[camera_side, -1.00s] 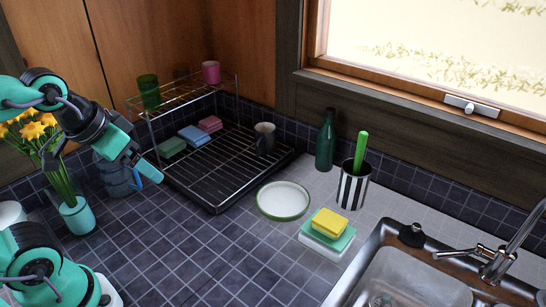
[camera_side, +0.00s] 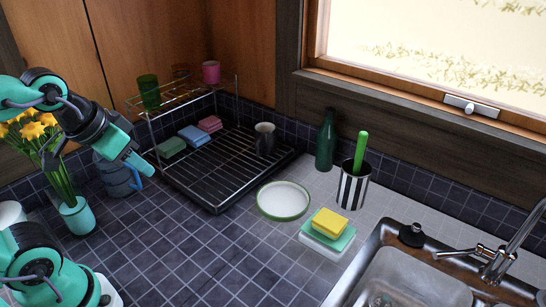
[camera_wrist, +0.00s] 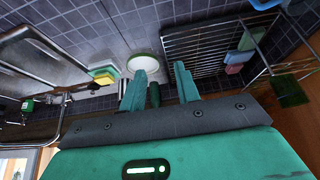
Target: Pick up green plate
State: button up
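The green plate (camera_side: 283,199) is a white round plate with a green rim. It lies flat on the tiled counter, between the dish rack and the sponges. It also shows in the wrist view (camera_wrist: 143,63), just beyond the left finger's tip, which seems to overlap its lower edge. My gripper (camera_side: 145,168) hangs in the air at the left, in front of the rack and well away from the plate. In the wrist view my gripper (camera_wrist: 160,68) has its two fingers apart with nothing held between them.
A black dish rack (camera_side: 215,172) with sponges and a mug stands behind. A green bottle (camera_side: 326,142), striped holder (camera_side: 352,187) and stacked sponges (camera_side: 328,234) lie right of the plate, by the sink (camera_side: 410,275). A flower vase (camera_side: 77,216) and blue jug (camera_side: 117,177) stand left.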

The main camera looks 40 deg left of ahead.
jog(key=n+g, duration=0.4)
jog(key=n, duration=1)
send_over(265, 211)
jog(key=s, duration=0.1)
notch_tip(265, 211, down, 16)
jog(key=shift+w+f, duration=0.2)
jog(key=shift+f, duration=1.8)
jog(key=shift+w+f, duration=0.2)
jog(key=shift+f, duration=1.8)
jog(key=shift+c, duration=0.4)
grip_shut()
